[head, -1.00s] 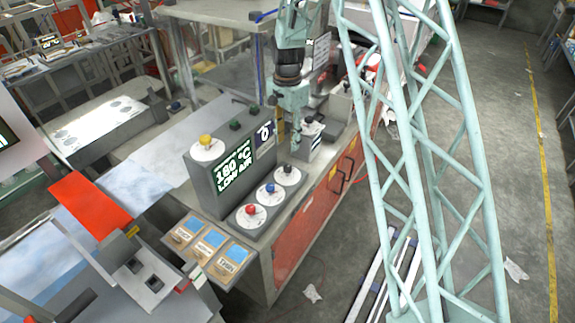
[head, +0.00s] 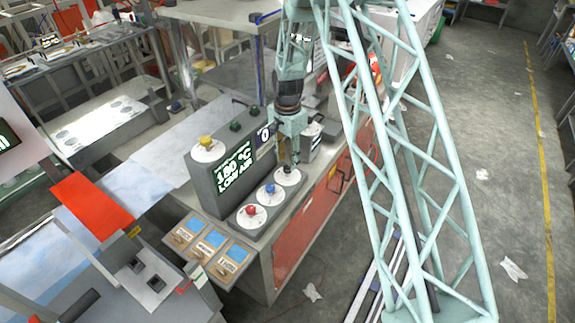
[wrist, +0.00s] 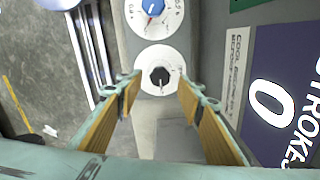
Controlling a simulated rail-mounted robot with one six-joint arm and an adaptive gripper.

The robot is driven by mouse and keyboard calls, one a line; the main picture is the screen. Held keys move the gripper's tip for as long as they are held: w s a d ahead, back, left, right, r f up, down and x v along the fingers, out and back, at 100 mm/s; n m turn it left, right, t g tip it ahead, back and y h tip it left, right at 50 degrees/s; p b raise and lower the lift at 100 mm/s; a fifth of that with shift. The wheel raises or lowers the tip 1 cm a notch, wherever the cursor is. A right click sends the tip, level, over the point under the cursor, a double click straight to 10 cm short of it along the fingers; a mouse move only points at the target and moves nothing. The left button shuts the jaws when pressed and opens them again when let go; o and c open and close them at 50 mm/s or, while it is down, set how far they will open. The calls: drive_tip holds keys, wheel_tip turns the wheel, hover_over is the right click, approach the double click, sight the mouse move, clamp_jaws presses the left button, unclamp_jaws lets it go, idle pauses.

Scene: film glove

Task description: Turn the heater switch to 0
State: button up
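A row of round white dials with coloured knobs sits on the control box. The one by my gripper has a black knob (wrist: 160,77) with a white pointer line; its lettering is too small to read. Beside it are a blue knob (head: 270,188) and a red knob (head: 251,210). The blue knob also shows at the top of the wrist view (wrist: 153,7). I cannot read which knob is the heater switch. My gripper (wrist: 158,84) is open, pointing down, with one yellow-padded finger on each side of the black knob. Contact with it is not visible.
A display panel (head: 234,168) reading "180 °C LOW AIR" stands behind the dials, with a yellow knob (head: 207,143) on top. A purple sign (wrist: 275,110) with a 0 is right of the gripper in the wrist view. Labelled tiles (head: 208,243) lie in front. Floor at right is mostly clear.

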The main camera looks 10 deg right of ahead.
sight(287, 168)
drive_tip(key=shift+f, duration=1.65)
drive_tip(key=c, duration=0.9)
